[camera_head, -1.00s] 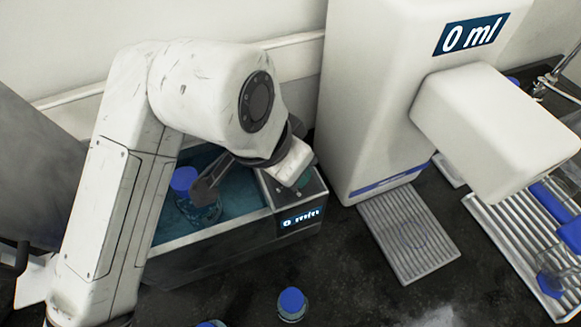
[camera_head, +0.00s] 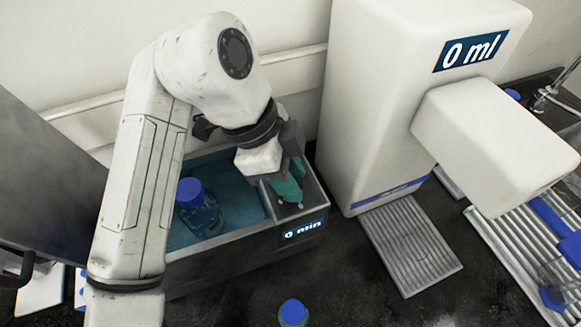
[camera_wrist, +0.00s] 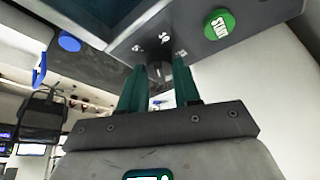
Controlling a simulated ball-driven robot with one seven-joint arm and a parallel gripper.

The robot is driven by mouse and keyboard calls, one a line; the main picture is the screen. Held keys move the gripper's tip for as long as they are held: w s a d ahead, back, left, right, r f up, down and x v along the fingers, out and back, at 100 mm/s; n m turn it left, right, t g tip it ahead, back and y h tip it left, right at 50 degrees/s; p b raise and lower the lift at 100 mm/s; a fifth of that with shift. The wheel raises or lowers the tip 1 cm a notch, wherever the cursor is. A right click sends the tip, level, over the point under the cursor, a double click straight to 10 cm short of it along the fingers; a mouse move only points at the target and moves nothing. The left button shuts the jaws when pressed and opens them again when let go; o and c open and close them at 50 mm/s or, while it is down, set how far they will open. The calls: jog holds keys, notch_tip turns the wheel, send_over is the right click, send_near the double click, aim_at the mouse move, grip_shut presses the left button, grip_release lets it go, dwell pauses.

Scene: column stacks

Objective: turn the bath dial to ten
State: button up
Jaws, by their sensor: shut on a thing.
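The water bath (camera_head: 225,243) is a dark open box with blue water. Its display (camera_head: 303,229) reads "0 min". In the wrist view, its panel carries the dark dial (camera_wrist: 160,74), numbers around it including 10, and a green START button (camera_wrist: 219,24). My gripper (camera_head: 289,190) reaches down to the panel on the bath's right end. In the wrist view, the teal fingers of my gripper (camera_wrist: 159,82) are shut on the dial, one on each side. The dial's pointer is too small to read. In the head view the fingers hide the dial.
A blue-capped bottle (camera_head: 199,208) stands in the bath water, left of my gripper. A white dispenser (camera_head: 365,120) showing "0 ml" rises close on the right, with a ribbed tray (camera_head: 408,246) below. Another blue-capped bottle (camera_head: 293,313) stands in front on the dark counter.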

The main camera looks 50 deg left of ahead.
jog(key=shift+w+m+g+h+p, duration=0.1)
jog(key=shift+m+g+h+p, duration=0.45)
jog(key=shift+m+p, duration=1.2)
jog(key=shift+m+g+y+b, duration=0.25)
jog(key=shift+m+b, duration=0.05)
jog(key=shift+m, duration=0.05)
jog(key=shift+a, duration=0.1)
jog(key=o, duration=1)
jog(key=v, duration=1)
jog(key=shift+a+r+b, duration=0.15)
jog(key=shift+r+b, duration=0.2)
jog(key=shift+b, duration=0.05)
jog(key=shift+f, duration=0.1)
